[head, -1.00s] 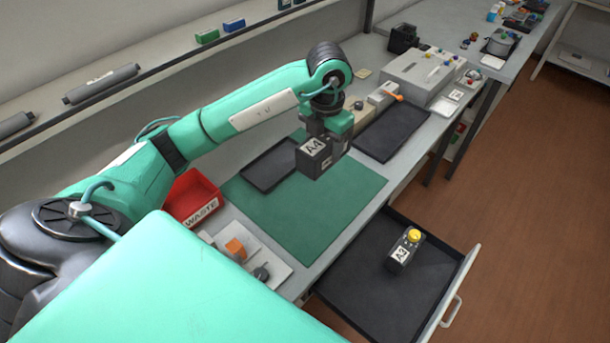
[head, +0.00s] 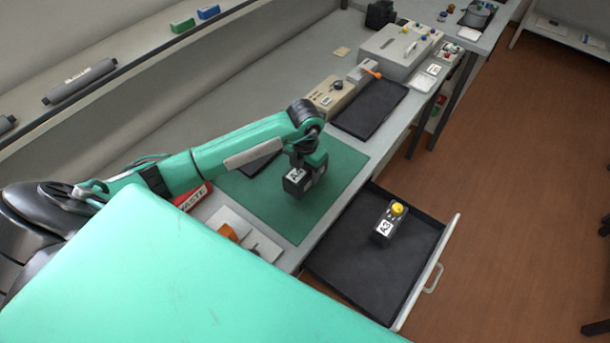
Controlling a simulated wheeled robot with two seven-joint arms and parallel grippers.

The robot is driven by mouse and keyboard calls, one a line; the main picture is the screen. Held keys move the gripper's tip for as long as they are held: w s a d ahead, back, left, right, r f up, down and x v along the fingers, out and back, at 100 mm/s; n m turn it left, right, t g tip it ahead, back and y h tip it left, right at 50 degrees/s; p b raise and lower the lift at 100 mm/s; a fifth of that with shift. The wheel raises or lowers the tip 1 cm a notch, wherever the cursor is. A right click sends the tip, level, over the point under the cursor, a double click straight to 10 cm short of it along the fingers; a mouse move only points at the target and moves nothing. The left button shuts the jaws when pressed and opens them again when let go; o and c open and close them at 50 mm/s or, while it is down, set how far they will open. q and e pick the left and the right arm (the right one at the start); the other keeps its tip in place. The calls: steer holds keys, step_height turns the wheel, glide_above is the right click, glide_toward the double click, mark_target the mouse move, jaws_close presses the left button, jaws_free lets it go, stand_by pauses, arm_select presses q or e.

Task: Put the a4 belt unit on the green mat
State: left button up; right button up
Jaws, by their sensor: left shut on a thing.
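The A4 belt unit (head: 297,184) is a dark box with a white A4 label. My left gripper (head: 308,168) is shut on it from above. The unit is over the green mat (head: 270,216), near its middle; I cannot tell whether its underside touches the mat. The mat lies flat on the grey bench, partly hidden by my left arm. My right gripper is not in view.
An open drawer (head: 350,283) below the bench holds a dark A3 unit (head: 384,228) with a yellow knob.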

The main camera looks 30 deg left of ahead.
arm_select(q)
step_height(320, 180, down, 3)
steer(key=shift+f+p, duration=0.15)
steer(key=shift+p, duration=0.2)
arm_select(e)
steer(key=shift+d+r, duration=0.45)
arm_select(q)
steer(key=shift+f, duration=0.1)
steer(key=shift+f, duration=0.15)
steer(key=o, duration=1.3)
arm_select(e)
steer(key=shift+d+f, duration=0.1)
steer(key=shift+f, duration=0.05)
